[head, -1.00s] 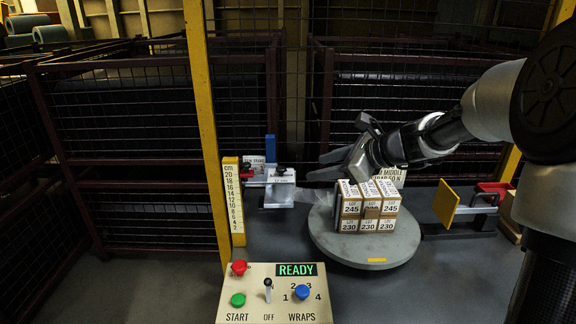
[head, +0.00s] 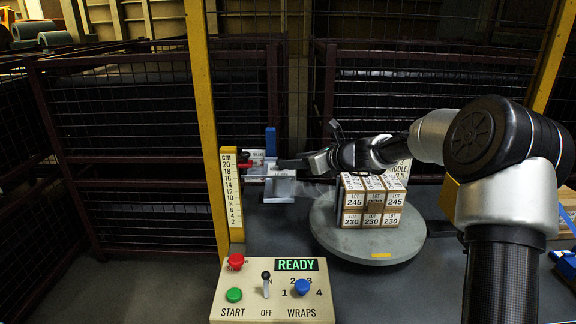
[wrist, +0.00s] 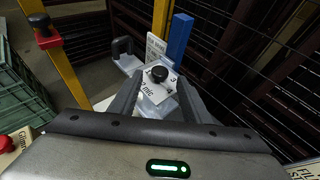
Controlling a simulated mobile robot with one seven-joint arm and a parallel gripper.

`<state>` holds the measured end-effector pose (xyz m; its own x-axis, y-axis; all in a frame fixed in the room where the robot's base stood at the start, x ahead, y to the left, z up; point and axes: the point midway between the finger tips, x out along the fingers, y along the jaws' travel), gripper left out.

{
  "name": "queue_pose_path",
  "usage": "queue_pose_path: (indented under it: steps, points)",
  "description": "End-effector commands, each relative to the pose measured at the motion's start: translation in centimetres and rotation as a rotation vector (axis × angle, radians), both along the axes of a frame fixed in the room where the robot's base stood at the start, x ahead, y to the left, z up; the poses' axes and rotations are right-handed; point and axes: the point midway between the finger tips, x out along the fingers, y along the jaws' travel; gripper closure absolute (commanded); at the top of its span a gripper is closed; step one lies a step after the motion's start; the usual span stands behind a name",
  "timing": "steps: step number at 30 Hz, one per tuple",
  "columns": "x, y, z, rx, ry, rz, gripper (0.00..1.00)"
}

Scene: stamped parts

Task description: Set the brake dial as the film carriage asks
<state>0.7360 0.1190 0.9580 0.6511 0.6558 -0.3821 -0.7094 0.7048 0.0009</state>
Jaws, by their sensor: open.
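The brake dial is a black round knob (wrist: 159,73) on a white plate (wrist: 150,92) with printed digits, seen in the wrist view. My gripper (wrist: 157,88) is open, one finger on each side of the lower part of the plate, with the knob just beyond the fingertips. I cannot tell whether they touch anything. In the head view, my gripper (head: 284,168) reaches in from the right at the film carriage (head: 280,187), a pale block beside the post. The knob is hidden there. A white label (wrist: 154,46) stands behind the dial, its text too small to read.
A turntable (head: 350,240) carries stacked lot boxes (head: 372,200) right of the carriage. A yellow scale post (head: 231,200) and blue upright (wrist: 180,35) stand close to the dial. A control panel (head: 225,290) reading READY is in front. Mesh cages stand behind.

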Motion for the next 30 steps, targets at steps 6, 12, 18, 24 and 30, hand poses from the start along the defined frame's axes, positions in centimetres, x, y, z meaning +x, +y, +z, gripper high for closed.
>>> queue_pose_path:
  steps: [6,12,18,24,30]
  points:
    - [1.8,1.9,-1.1,0.000,0.000,0.001,0.56]
    - [2.2,2.2,-1.3,-0.001,0.001,0.000,0.56]
    - [2.2,2.2,-1.3,-0.001,0.000,0.000,0.58]
    - [2.2,2.2,-1.3,-0.001,0.000,0.000,0.92]
    - [2.2,2.2,-1.1,-0.001,0.000,0.007,0.96]
